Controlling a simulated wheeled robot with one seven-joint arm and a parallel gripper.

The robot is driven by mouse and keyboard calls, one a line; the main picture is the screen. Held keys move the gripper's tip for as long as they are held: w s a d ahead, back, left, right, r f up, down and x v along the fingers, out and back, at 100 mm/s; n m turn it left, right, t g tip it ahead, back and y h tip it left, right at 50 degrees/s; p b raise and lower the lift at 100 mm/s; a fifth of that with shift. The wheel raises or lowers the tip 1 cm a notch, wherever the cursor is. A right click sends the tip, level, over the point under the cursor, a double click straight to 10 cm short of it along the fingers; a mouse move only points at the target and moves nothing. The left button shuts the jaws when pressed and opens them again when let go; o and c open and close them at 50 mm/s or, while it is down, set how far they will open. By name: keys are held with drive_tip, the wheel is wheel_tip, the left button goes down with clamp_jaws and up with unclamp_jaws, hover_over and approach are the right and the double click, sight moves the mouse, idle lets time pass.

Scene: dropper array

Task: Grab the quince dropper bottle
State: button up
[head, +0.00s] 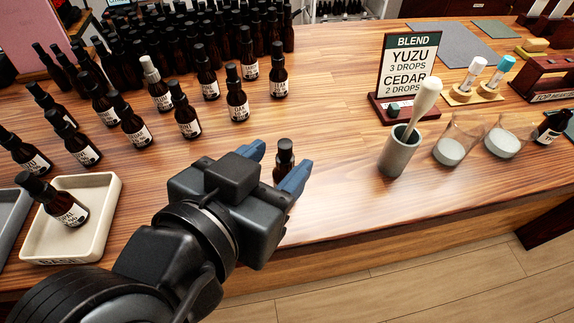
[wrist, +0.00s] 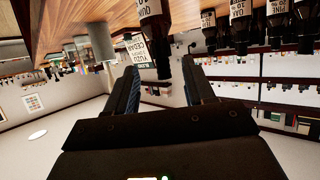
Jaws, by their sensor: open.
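A dark brown dropper bottle with a black cap (head: 284,160) stands apart from the others near the table's front edge. My gripper (head: 281,157) is open, with one blue finger on each side of this bottle. Its label is hidden in the head view. In the upside-down wrist view the bottle (wrist: 153,30) stands ahead between the fingertips (wrist: 160,66), its label cut by the picture's edge; the letters look like the start of "QUINCE". I cannot tell whether either finger touches it.
Several similar bottles (head: 186,115) stand in rows at left and behind. A cream tray (head: 107,215) holding one bottle is at lower left. A grey cup with a pestle (head: 399,155), glass beakers (head: 450,150) and a blend sign (head: 408,65) stand right. Table between is clear.

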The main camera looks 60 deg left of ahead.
sight(292, 144)
drive_tip(key=shift+a+r+p+x, duration=0.15)
drive_tip(key=shift+p+x, duration=0.1)
drive_tip(key=shift+x, duration=1.1)
drive_tip(key=shift+a+r+p+x, duration=0.1)
drive_tip(key=shift+p+x, duration=0.15)
drive_tip(key=shift+x, duration=1.15)
drive_tip(key=shift+s+d, duration=0.1)
clamp_jaws()
